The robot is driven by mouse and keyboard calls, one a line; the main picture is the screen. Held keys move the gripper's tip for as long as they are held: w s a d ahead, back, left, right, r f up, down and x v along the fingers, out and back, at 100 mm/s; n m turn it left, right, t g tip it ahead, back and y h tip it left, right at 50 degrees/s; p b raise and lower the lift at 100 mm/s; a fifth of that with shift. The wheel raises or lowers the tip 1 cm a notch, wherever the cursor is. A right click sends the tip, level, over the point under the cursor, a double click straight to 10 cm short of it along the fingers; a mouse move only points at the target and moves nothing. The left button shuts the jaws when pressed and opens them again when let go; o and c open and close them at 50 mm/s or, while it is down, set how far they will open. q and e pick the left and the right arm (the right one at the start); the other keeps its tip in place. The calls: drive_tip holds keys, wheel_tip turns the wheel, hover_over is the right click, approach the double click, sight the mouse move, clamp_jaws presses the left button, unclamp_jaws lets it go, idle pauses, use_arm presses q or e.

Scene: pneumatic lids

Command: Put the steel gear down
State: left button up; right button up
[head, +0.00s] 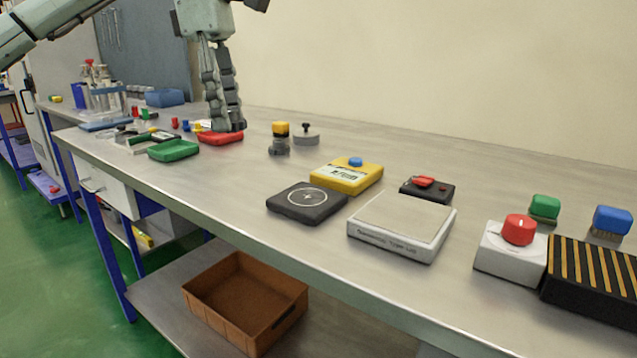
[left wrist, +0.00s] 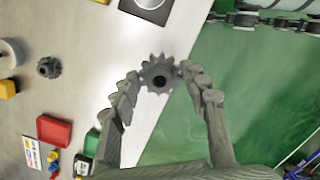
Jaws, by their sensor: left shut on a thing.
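My left gripper (head: 226,130) points down over the far left part of the bench, with its fingertips in front of the red tray in the head view. In the left wrist view the gripper (left wrist: 158,76) is shut on a dark grey toothed gear (left wrist: 159,64), which sits between the fingertips. I cannot make out this gear in the head view. A second, smaller grey gear (left wrist: 48,67) rests on the bench; it also shows in the head view (head: 279,148), by a yellow-topped part.
On the bench are a red tray (head: 221,139), a green tray (head: 174,150), a grey knobbed lid (head: 306,137), a black pad (head: 307,203), a yellow meter (head: 346,178) and a scale (head: 402,227). Bare bench lies between the green tray and the pad, along the front edge.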

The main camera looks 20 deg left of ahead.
use_arm(q)
drive_tip(key=shift+w+d+f, duration=0.1)
drive_tip(key=shift+w+d, duration=0.05)
drive_tip(key=shift+w, duration=0.25)
drive_tip(key=d+f+b, duration=0.2)
drive_tip(key=d+f, duration=0.2)
drive_tip(key=d, duration=0.2)
hover_over(309, 197)
drive_tip(key=shift+a+f, duration=0.25)
drive_tip(key=shift+f, duration=2.95)
use_arm(e)
drive_tip(key=shift+w+d+v, duration=0.1)
drive_tip(key=shift+v, duration=0.75)
drive_tip(key=shift+w+d+v, duration=0.1)
drive_tip(key=shift+d+v, duration=0.05)
drive_tip(key=shift+v, duration=0.65)
drive_tip(key=shift+w+d+v, duration=0.1)
drive_tip(key=shift+w+v, duration=0.05)
drive_tip(key=shift+v, duration=0.7)
use_arm(q)
drive_tip(key=shift+f, duration=0.1)
drive_tip(key=o, duration=0.9)
drive_tip(key=shift+f, duration=0.15)
drive_tip(key=o, duration=0.5)
use_arm(e)
drive_tip(key=shift+r, duration=0.4)
